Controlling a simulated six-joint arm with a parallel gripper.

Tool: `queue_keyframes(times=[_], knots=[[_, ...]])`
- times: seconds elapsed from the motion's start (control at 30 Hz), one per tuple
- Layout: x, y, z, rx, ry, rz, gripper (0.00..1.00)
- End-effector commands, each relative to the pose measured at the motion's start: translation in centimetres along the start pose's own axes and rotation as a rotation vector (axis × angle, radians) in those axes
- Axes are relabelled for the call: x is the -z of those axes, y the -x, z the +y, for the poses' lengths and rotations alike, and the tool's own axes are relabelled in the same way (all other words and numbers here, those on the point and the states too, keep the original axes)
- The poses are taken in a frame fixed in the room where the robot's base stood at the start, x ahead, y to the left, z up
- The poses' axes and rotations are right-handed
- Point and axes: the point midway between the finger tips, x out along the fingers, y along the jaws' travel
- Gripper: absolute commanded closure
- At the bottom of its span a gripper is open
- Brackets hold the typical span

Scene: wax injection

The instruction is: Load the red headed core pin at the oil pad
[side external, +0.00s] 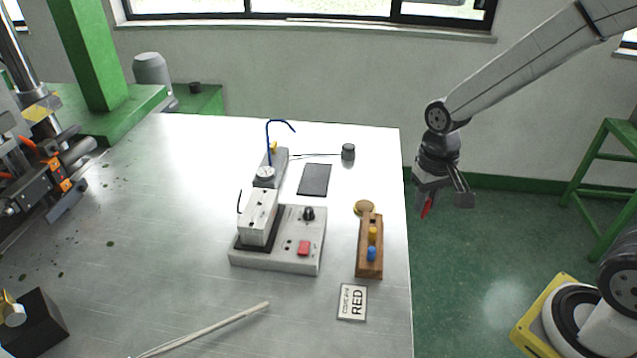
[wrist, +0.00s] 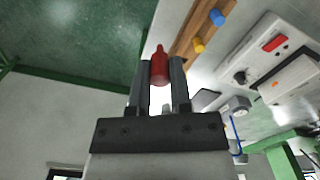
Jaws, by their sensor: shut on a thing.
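The red headed core pin (wrist: 160,68) is pinched between the two fingers of my gripper (wrist: 162,76), its red head sticking out past the fingertips. In the side external view my gripper (side external: 430,196) hangs in the air right of the table, with the red pin (side external: 426,208) pointing down; its lower end is hard to make out. A tan round disc (side external: 364,208) lies by the far end of the wooden pin block, and a dark flat pad (side external: 314,180) lies further back. I cannot tell which is the oil pad.
The wooden block (side external: 363,263) holds a yellow pin (side external: 373,232) and a blue pin (side external: 371,254). A card reading RED (side external: 352,302) lies before it. A grey machine base (side external: 280,262) with a red button stands left. A pale rod (side external: 215,327) lies in front.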

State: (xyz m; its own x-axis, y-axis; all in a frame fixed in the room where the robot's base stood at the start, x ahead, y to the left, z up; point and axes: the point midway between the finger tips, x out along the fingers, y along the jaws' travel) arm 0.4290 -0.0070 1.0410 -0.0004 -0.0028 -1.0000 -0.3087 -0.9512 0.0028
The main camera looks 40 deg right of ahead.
Motion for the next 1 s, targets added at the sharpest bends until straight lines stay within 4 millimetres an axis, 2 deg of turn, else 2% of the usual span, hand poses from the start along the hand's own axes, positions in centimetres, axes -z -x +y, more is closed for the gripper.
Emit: queue_keyframes(times=[0.37, 0.7, 1.0], knots=[[6.9, -1.0, -1.1, 0.000, -0.001, -0.002, 1.00], [13.6, -3.1, -1.9, 0.002, -0.001, -0.001, 1.00], [17.9, -5.1, -2.1, 0.002, -0.001, 0.000, 1.00]])
